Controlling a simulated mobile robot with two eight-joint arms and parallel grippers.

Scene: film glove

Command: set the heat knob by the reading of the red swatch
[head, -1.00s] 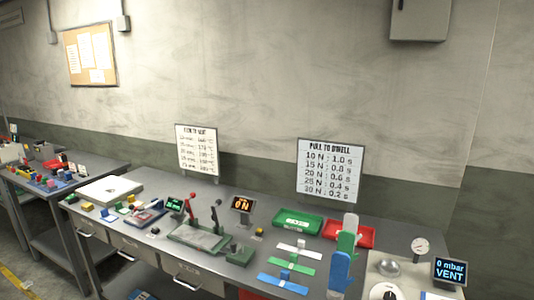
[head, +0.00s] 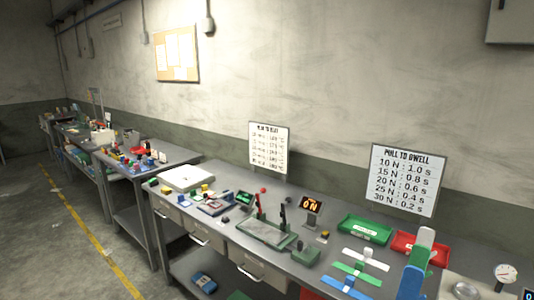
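Neither of my grippers is in view. A sealer-like device with a flat plate (head: 264,233) and upright dark and red-tipped levers stands mid-bench. A small green display (head: 244,197) stands behind it at the left, and an orange display reading about "0 N" (head: 311,204) at the right. A small dark piece (head: 226,220) lies in front of the green display; I cannot tell whether it is the heat knob. Small coloured pieces, including a yellow block (head: 204,187), lie at the bench's left end. I cannot make out a red swatch for certain.
Wall charts show film and heat (head: 268,147) and pull to dwell (head: 404,180). A green tray (head: 364,229), a red tray (head: 418,246), flat white, green and blue pieces, and upright green and blue forms (head: 412,282) fill the right. Open floor (head: 75,245) lies at left.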

